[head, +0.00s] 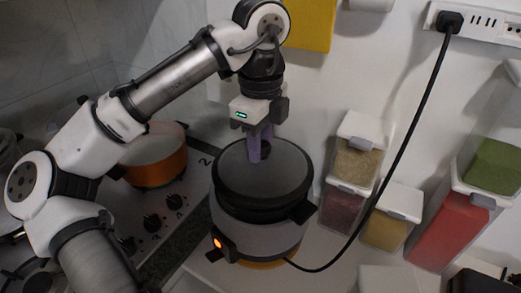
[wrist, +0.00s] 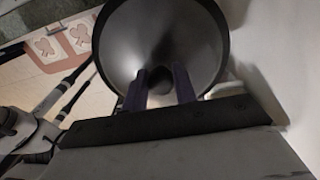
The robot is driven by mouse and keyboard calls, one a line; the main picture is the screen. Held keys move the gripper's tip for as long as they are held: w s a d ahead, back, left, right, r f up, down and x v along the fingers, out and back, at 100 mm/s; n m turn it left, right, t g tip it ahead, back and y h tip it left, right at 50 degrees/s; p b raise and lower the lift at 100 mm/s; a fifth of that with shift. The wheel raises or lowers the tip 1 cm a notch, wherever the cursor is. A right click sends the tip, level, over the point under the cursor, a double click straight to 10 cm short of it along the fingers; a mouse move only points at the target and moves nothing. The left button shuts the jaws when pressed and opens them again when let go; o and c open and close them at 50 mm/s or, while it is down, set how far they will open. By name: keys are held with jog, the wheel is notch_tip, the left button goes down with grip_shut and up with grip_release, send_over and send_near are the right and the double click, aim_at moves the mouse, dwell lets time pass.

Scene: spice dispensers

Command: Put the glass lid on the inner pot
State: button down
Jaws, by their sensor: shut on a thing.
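The glass lid (head: 285,172) is a dark, round, see-through disc with a black knob. It lies over the black inner pot (head: 262,212), which sits in the grey cooker (head: 255,236) with an orange light. My gripper (head: 260,152) points down from above, its purple fingers shut on the lid's knob. In the wrist view the lid (wrist: 160,30) fills the upper middle, with the fingers (wrist: 160,88) on both sides of the knob. The lid looks roughly level. I cannot tell whether it touches the pot's rim all round.
A black power cable (head: 410,125) runs from the cooker up to the wall socket strip (head: 478,22). Clear spice dispensers (head: 352,165) stand right of the cooker. An orange pot (head: 155,160) stands on the stove at left, close to my arm.

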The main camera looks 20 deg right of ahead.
notch_tip(320, 180, down, 2)
jog(key=shift+s+f, duration=0.15)
jog(key=c, duration=1.1)
grip_release()
jog(key=shift+f, duration=0.1)
notch_tip(320, 180, up, 12)
jog(key=shift+r, duration=0.2)
